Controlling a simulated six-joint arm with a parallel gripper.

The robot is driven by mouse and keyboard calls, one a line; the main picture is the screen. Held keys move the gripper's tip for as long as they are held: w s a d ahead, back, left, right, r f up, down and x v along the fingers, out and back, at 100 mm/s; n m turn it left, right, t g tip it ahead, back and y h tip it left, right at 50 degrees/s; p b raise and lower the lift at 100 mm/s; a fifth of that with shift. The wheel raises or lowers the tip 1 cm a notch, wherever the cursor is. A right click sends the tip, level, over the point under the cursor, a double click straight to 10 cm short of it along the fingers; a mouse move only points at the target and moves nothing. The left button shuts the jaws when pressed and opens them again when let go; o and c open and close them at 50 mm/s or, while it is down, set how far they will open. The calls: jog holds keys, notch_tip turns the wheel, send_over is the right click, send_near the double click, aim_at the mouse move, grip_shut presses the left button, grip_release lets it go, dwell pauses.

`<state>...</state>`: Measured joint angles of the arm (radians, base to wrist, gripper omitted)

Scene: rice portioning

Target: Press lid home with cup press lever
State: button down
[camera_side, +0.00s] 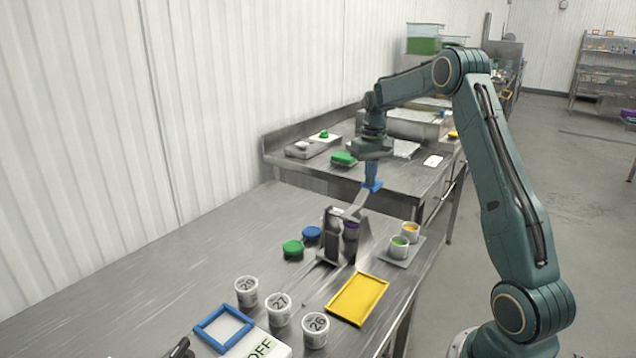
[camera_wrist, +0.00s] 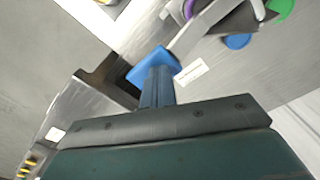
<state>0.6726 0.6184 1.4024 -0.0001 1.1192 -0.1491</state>
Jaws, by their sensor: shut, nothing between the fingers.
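The cup press (camera_side: 334,240) stands on the steel table, its lever angled up to the right and ending in a blue handle pad (camera_side: 373,187). A cup with a purple lid (camera_side: 351,229) sits in the press, partly hidden by it. I cannot tell whether the lid is fully seated. My gripper (camera_side: 372,182) is shut and points down at the pad, touching or just above it. In the wrist view, the shut fingers (camera_wrist: 157,88) end at the blue pad (camera_wrist: 153,66), with the lever (camera_wrist: 197,32) and purple lid (camera_wrist: 189,9) beyond.
A green lid (camera_side: 293,248) and a blue lid (camera_side: 312,233) lie left of the press. Several numbered white cups (camera_side: 278,309) stand in front. A yellow frame (camera_side: 358,299) and a blue frame (camera_side: 223,329) lie nearby. Filled cups (camera_side: 399,247) stand on a tray at right.

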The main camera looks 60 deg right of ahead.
jog(key=shift+a+r, duration=0.15)
jog(key=shift+r, duration=1.25)
jog(key=shift+a+r, duration=0.1)
jog(key=shift+r, duration=1.25)
jog(key=shift+a+r, duration=0.3)
jog(key=shift+a, duration=0.1)
jog(key=s+a+r+n+t, duration=0.1)
jog(key=s+a+r, duration=0.15)
jog(key=a, duration=0.35)
jog(key=s+a+r+n+t+h, duration=0.1)
jog(key=s+a+r, duration=0.1)
jog(key=a+r, duration=0.35)
jog(key=s+a+r+n+t, duration=0.1)
jog(key=s+a, duration=0.2)
jog(key=a, duration=0.5)
jog(key=s+a+f+n+t+y, duration=0.1)
jog(key=s+a+f+n+t, duration=0.1)
jog(key=s+a, duration=1)
jog(key=s+f+n, duration=0.1)
jog(key=s+f, duration=0.1)
jog(key=s, duration=0.2)
jog(key=shift+a+t, duration=0.15)
jog(key=shift+t, duration=0.15)
